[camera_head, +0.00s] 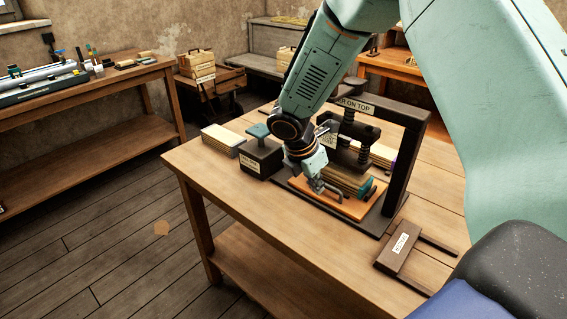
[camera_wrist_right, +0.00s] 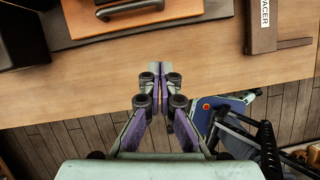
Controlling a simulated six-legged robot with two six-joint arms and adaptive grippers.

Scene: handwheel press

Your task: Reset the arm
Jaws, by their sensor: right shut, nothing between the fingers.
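My right arm reaches in from the upper right in the head view. Its gripper (camera_head: 318,186) is shut and empty near the front of the press, and hides part of it. The wrist view shows its fingertips (camera_wrist_right: 162,72) together over the table's edge, apart from the handle (camera_wrist_right: 130,9). The black press frame (camera_head: 404,170) stands on the table. An orange board (camera_head: 320,201) with a handle lies at its base, and a stack of boards (camera_head: 350,180) rests there under the screw. My left gripper is not in view.
The wooden table (camera_head: 225,180) has a dark labelled spacer (camera_head: 400,247) at front right. A dark block with a teal top (camera_head: 258,131) and a pale stack (camera_head: 222,139) stand left of the press. A workbench (camera_head: 90,90) stands at the left, with open floor between.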

